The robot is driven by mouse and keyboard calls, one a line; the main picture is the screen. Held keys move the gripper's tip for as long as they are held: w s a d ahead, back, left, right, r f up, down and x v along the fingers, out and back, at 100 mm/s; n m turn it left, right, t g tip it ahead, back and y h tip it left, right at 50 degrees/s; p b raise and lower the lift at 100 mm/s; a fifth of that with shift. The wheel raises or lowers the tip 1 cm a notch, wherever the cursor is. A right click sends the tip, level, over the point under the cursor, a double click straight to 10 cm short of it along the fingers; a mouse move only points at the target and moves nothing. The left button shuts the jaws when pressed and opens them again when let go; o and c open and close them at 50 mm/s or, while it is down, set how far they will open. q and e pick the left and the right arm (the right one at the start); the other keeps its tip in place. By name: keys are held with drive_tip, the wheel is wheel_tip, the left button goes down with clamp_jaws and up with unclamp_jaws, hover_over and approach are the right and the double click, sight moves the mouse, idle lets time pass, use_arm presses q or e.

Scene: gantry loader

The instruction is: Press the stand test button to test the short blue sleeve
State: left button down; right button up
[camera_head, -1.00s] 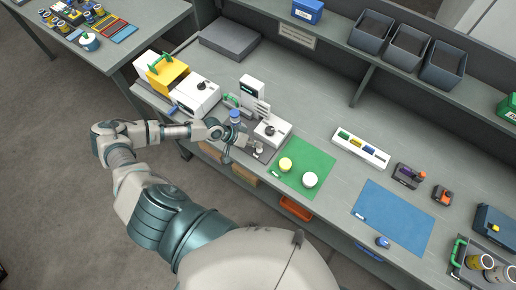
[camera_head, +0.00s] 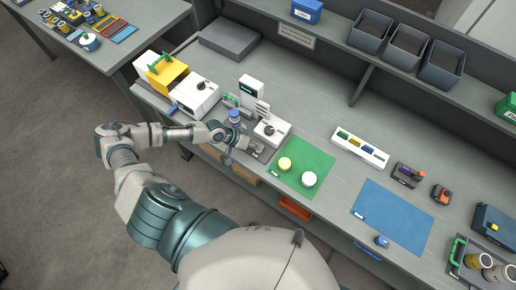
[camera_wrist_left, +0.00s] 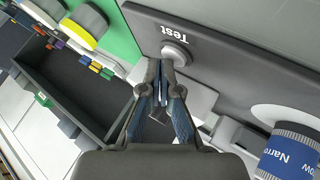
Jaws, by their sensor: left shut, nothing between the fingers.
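The test stand (camera_head: 268,130) is white and grey, with an upright display block at its back. In the left wrist view its dark plate (camera_wrist_left: 225,40) bears a round grey button (camera_wrist_left: 177,54) beside the word "Test". My left gripper (camera_head: 240,146) is shut and empty over the stand's front. Its closed fingertips (camera_wrist_left: 163,75) are right at the button's edge; I cannot tell whether they touch. A blue sleeve (camera_head: 235,115) stands upright at the stand's left. In the wrist view a blue sleeve (camera_wrist_left: 293,150), its label partly cut off, is at the lower right. My right gripper is not in view.
A green mat (camera_head: 312,163) with a yellow-topped and a white-topped piece lies right of the stand. A white machine (camera_head: 195,95) and a yellow one are at left. A white rack (camera_head: 360,147) and a blue mat (camera_head: 392,215) lie farther right.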

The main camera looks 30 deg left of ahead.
use_arm(q)
drive_tip(key=shift+d+f, duration=0.15)
drive_tip(key=shift+d, duration=0.05)
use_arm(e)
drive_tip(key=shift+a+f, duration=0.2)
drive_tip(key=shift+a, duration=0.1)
use_arm(q)
drive_tip(key=shift+f, duration=0.1)
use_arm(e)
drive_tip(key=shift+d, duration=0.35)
use_arm(q)
drive_tip(key=shift+a, duration=0.1)
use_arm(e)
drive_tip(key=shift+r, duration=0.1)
use_arm(q)
drive_tip(key=shift+a+r, duration=0.25)
drive_tip(key=shift+r, duration=0.55)
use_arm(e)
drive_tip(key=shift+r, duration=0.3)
use_arm(q)
drive_tip(key=shift+r+p, duration=0.1)
drive_tip(key=shift+p, duration=0.25)
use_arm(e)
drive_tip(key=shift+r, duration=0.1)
